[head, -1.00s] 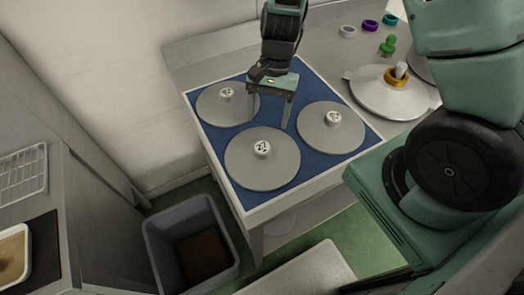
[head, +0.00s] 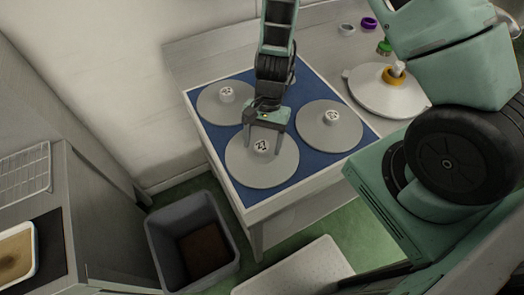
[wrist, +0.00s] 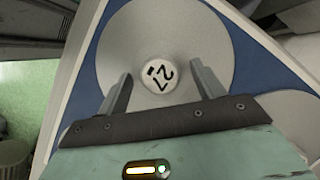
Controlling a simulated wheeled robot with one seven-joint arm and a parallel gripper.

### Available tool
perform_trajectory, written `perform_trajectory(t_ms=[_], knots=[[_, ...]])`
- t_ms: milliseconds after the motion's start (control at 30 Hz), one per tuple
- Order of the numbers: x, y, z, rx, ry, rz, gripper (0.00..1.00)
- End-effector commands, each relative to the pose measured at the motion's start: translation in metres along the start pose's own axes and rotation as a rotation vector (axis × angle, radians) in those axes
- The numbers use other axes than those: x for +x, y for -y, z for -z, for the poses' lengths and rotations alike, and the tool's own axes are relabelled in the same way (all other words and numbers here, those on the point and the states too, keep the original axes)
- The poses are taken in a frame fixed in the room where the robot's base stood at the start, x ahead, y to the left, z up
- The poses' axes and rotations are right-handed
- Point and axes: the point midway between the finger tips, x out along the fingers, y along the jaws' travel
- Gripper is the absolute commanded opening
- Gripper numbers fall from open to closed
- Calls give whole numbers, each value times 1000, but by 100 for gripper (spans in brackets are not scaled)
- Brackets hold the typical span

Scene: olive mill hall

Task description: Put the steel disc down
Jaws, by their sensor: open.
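Three grey steel discs with white numbered knobs lie flat on a blue mat (head: 290,96) on the table. The front disc (head: 262,172) is below my gripper (head: 264,152). The other discs are at the back left (head: 212,108) and at the right (head: 345,128). My gripper is open, its fingers apart on either side of the front disc's knob (wrist: 158,74) in the wrist view. The knob carries a dark number that looks like 27. I cannot tell whether the fingers touch the disc. No disc is held off the mat.
A wide pale lidded dish (head: 385,95) with an orange ring stands right of the mat. Small grey, purple and green items sit behind it. A grey bin (head: 165,240) stands on the floor in front. A tray (head: 15,254) and wire rack (head: 25,172) are at the left.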

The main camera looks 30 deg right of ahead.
Motion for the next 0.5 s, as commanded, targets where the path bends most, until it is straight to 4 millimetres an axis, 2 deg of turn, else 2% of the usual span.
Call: perform_trajectory(t_ms=[33, 200, 267, 500], knots=[[0, 0, 0, 0, 0, 0, 59], [0, 0, 0, 0, 0, 0, 12], [-1, 0, 0, -1, 0, 0, 0], [-2, 0, 0, -1, 0, 0, 0]])
